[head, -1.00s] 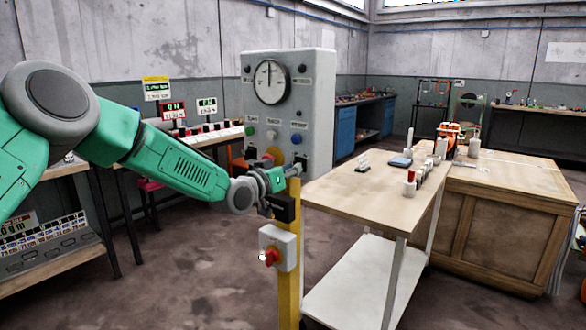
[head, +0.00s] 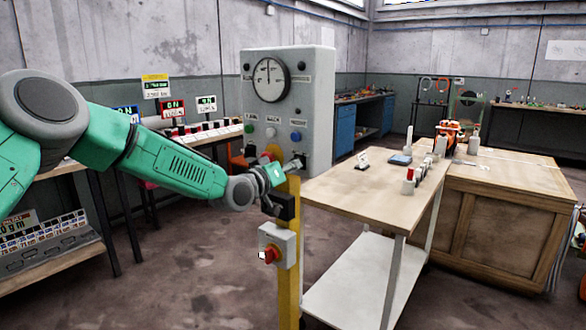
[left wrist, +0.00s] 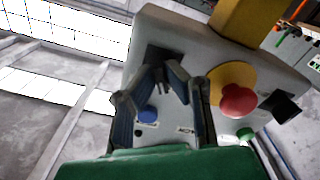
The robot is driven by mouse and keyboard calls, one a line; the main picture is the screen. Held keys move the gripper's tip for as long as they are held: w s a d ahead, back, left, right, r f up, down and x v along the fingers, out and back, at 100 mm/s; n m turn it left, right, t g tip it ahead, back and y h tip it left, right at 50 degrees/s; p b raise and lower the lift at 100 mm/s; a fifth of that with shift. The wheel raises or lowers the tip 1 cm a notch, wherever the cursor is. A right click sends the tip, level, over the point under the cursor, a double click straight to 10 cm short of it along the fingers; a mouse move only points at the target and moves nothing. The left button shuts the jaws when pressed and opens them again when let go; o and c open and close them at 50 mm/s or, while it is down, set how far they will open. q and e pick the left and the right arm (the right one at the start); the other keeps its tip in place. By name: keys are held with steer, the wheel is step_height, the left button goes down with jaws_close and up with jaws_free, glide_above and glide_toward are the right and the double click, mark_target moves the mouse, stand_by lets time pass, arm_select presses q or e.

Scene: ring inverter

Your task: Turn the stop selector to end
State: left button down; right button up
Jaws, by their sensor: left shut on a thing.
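A grey control cabinet (head: 315,90) stands in the middle of the head view. My left gripper (head: 291,167) is at the lower right of its front face. In the left wrist view my left gripper (left wrist: 165,78) has its two fingers closed in over a small dark selector on a dark square plate (left wrist: 157,56), taken to be the stop selector. The fingers hide most of its handle, so its exact angle cannot be told. A red mushroom button (left wrist: 239,101) on a yellow disc is beside the right finger. My right gripper is not in view.
A wooden-topped table (head: 345,187) stands to the right. Blue (left wrist: 147,115) and green (left wrist: 245,133) buttons are near the fingers.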

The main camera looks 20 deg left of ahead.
arm_select(q)
steer(key=shift+f, duration=0.35)
steer(key=c, duration=1.6)
jaws_free()
steer(key=shift+c, duration=0.2)
steer(key=shift+a+r, duration=0.15)
steer(key=shift+s, duration=0.1)
steer(key=v, duration=1.2)
